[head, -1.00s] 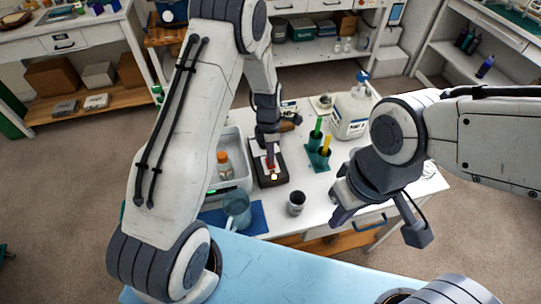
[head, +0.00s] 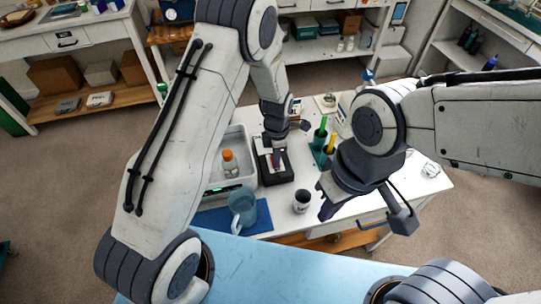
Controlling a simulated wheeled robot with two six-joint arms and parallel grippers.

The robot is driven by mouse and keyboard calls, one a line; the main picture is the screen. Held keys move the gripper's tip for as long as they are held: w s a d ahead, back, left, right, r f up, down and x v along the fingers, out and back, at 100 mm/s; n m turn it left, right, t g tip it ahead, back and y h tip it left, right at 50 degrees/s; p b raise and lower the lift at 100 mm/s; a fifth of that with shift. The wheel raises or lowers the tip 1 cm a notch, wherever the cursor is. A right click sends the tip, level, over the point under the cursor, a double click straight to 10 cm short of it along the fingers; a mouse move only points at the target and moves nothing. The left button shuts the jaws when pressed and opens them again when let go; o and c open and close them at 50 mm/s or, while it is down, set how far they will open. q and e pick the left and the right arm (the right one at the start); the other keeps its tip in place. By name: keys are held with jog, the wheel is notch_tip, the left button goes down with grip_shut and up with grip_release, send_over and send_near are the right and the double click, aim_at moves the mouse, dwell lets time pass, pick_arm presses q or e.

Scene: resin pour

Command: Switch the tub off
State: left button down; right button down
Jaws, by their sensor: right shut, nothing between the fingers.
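The tub (head: 247,140) is a pale grey open basin on the white table, left of centre in the head view. An orange-capped bottle (head: 229,163) stands in it. A small lit green display (head: 222,190) shows on its front; the switch is too small to make out. My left gripper (head: 278,158) points down over a black flat device (head: 275,178), right of the tub, near something small and red. Its fingers are too small to tell open from shut. My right gripper (head: 325,207) is shut and empty, right of the dark mug and well away from the tub.
A clear blue-grey jug (head: 242,207) stands on a blue mat (head: 213,221) in front of the tub. The dark mug (head: 302,201) is near the front edge. Green and yellow tubes (head: 325,145) stand in a holder behind my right gripper.

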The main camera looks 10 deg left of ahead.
pick_arm(q)
jog(key=shift+s+f, duration=0.2)
jog(key=shift+f, duration=0.3)
jog(key=shift+w+a+r, duration=0.1)
jog(key=shift+w+a, duration=0.05)
jog(key=shift+w, duration=0.35)
jog(key=shift+w+a, duration=0.15)
jog(key=shift+w, duration=0.1)
jog(key=shift+r, duration=0.1)
jog(key=shift+w+a, duration=0.1)
jog(key=shift+a+r+p, duration=0.1)
jog(key=shift+r+p, duration=0.1)
jog(key=shift+p, duration=0.15)
jog(key=r+p, duration=0.2)
jog(key=r, duration=0.1)
jog(key=r+p, duration=0.1)
jog(key=shift+s+d+r+p, duration=0.2)
jog(key=shift+s+p, duration=0.1)
jog(key=shift+p, duration=0.1)
notch_tip(320, 180, up, 10)
jog(key=b, duration=0.2)
jog(key=shift+b, duration=0.3)
